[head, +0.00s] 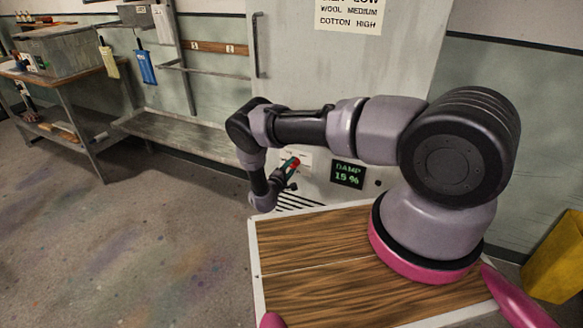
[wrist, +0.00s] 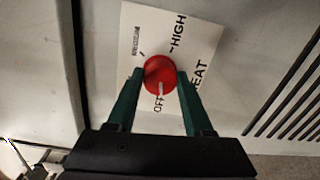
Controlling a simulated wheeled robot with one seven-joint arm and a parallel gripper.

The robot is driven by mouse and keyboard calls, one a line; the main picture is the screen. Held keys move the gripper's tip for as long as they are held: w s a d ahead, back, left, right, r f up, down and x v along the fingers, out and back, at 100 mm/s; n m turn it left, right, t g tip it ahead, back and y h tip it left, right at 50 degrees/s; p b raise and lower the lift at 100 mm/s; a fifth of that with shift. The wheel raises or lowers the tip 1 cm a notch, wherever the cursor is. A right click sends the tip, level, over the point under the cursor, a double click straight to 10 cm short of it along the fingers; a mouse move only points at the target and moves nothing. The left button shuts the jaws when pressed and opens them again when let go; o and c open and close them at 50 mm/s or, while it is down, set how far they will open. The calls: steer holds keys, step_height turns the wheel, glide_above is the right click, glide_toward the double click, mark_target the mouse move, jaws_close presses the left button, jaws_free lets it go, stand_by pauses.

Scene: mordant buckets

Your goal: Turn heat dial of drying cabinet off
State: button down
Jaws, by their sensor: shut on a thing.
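The drying cabinet (head: 400,70) is the tall pale grey unit behind my arm in the head view. Its heat dial (wrist: 159,73) is a round red knob on a white label plate (wrist: 200,35) in the wrist view. The plate reads HIGH, OFF and HEAT, plus a smaller word that is hard to read. The dial's white pointer line points down in the picture, towards the word OFF. My gripper (wrist: 160,76) has its green fingers on either side of the dial and is shut on it. In the head view my gripper (head: 291,166) mostly hides the dial.
A long door handle (head: 259,45) stands above. The left floor is open.

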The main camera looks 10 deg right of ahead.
steer(key=shift+c, duration=1.5)
jaws_free()
steer(key=v, duration=1.1)
steer(key=shift+f, duration=0.15)
